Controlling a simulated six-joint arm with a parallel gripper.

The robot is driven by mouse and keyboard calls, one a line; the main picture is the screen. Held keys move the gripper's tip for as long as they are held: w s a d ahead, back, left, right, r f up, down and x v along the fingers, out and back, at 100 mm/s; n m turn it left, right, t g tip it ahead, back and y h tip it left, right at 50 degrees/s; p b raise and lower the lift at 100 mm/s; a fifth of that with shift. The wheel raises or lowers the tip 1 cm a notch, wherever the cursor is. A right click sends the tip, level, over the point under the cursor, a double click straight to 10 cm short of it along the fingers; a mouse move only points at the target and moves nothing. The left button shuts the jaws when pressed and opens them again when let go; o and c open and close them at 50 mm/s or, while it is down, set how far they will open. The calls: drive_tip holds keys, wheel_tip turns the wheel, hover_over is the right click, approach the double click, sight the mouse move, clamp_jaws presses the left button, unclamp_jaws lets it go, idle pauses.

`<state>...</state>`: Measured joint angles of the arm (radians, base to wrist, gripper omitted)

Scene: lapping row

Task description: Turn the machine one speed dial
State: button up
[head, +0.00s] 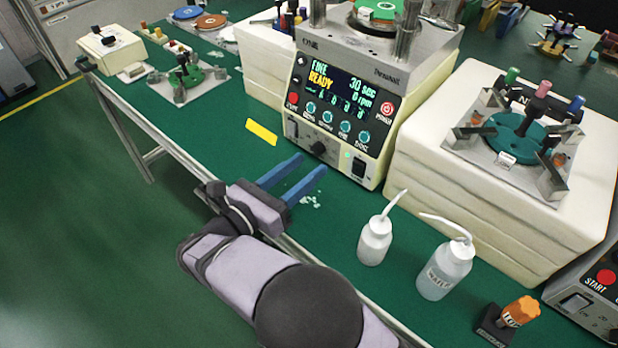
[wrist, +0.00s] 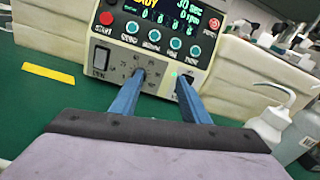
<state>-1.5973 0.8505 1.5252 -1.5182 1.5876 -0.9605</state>
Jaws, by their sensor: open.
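Machine one (head: 352,85) is a grey bench unit with a lit display reading "FINE READY", 30 sec and 0 rpm. Its speed dial (head: 319,148) is a small black knob low on the front panel, with printed scale marks around it. My gripper (head: 310,164) has two blue fingers, open and empty, spread apart in front of the lower panel. In the wrist view my gripper (wrist: 160,78) points at the panel, and the left fingertip covers most of the dial. The gap between fingers and panel is hard to judge; no grip on the dial shows.
A rocker switch (wrist: 101,60) is left of the dial. Two white wash bottles (head: 375,241) (head: 445,270) stand right of my gripper. A pale block stack (head: 500,200) is right of the machine. A yellow strip (head: 261,132) lies flat on the green bench.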

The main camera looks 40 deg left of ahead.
sight(315, 152)
drive_tip(key=shift+n+y, duration=0.4)
drive_tip(key=shift+y, duration=0.3)
drive_tip(key=a+f, duration=0.1)
drive_tip(key=s+a+f+b, duration=0.1)
drive_tip(key=a+f, duration=0.1)
drive_tip(key=shift+s+f+b, duration=0.25)
drive_tip(key=shift+s+b, duration=0.15)
drive_tip(key=shift+w+a, duration=0.1)
drive_tip(key=shift+w, duration=3.6)
clamp_jaws()
drive_tip(key=c, duration=1.1)
unclamp_jaws()
drive_tip(key=shift+f+m+b, duration=0.2)
drive_tip(key=shift+m+b, duration=0.75)
drive_tip(key=shift+m, duration=0.25)
drive_tip(key=shift+o, duration=0.2)
drive_tip(key=shift+r+m+b, duration=0.15)
drive_tip(key=shift+m+b, duration=0.5)
drive_tip(key=shift+m, duration=0.45)
